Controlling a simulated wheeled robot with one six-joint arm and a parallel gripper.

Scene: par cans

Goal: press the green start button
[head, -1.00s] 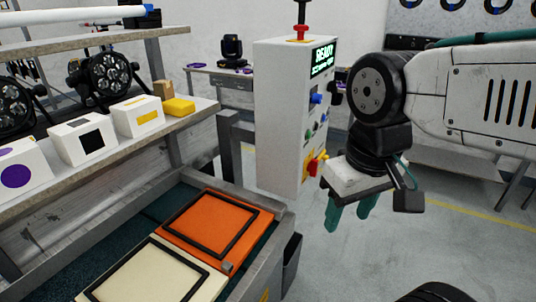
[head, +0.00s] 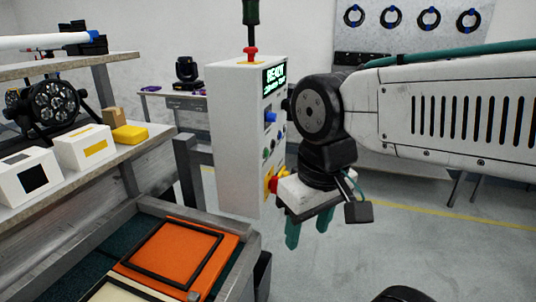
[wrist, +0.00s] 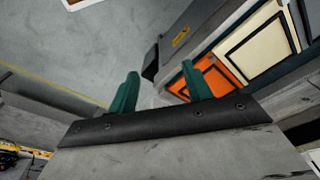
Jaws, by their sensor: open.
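The white control box (head: 232,140) stands left of my gripper in the head view, with a lit READY screen (head: 274,76) near its top. Small buttons sit on its narrow right face below a blue knob (head: 270,117). A small dark green button (head: 266,153) seems to be among them, but its label is too small to read. My gripper (head: 308,228) hangs with its teal fingers pointing down, below the buttons and to their right. In the wrist view the fingers (wrist: 160,88) are apart with nothing between them. The box's button face is not clear there.
A red and yellow switch (head: 271,182) is low on the box, close to my wrist. A conveyor with an orange tray (head: 226,254) lies at lower left. A shelf (head: 98,168) with small boxes stands at left. Open floor (head: 400,240) lies to the right.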

